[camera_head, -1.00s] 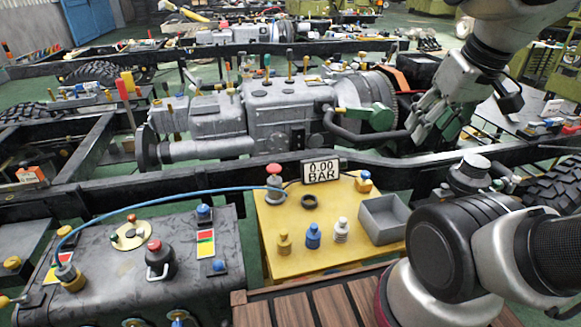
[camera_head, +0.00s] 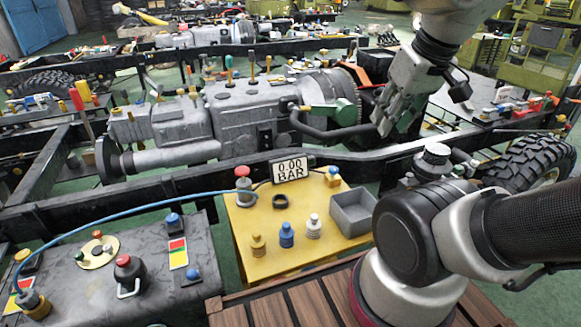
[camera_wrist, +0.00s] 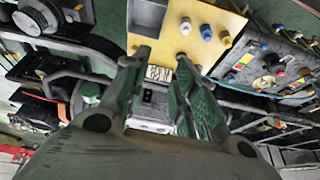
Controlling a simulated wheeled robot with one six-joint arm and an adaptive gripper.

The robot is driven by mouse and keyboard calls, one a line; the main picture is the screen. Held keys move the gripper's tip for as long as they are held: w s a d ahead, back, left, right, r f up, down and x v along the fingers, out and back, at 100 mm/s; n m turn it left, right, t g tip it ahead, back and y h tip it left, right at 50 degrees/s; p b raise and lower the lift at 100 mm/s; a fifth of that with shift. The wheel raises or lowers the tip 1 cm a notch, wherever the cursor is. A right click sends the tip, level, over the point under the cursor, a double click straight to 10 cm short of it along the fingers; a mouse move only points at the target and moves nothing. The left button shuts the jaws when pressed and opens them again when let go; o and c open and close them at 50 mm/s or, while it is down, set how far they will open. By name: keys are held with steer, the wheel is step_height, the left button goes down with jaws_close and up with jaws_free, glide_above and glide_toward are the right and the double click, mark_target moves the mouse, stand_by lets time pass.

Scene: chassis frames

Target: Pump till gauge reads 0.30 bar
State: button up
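The gauge (camera_head: 289,169) is a small white display at the back of a yellow-topped stand and reads 0.00 BAR. It also shows between my fingers in the wrist view (camera_wrist: 158,73). Left of it stands a grey pump with a red knob (camera_head: 243,185). A blue hose (camera_head: 120,212) runs from the pump to a fitting on the dark casing at left. My gripper (camera_head: 385,128) is raised behind and right of the stand, apart from the pump. In the wrist view its green-padded fingers (camera_wrist: 157,62) are spread with nothing held between them.
The yellow stand top (camera_head: 262,248) bears several small fittings, a black ring (camera_head: 280,201) and an open grey bin (camera_head: 353,212). The dark casing (camera_head: 75,280) at left carries a red-topped knob (camera_head: 129,273). A black chassis rail (camera_head: 200,180) runs behind the stand.

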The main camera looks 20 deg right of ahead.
jaws_close()
stand_by(1.0)
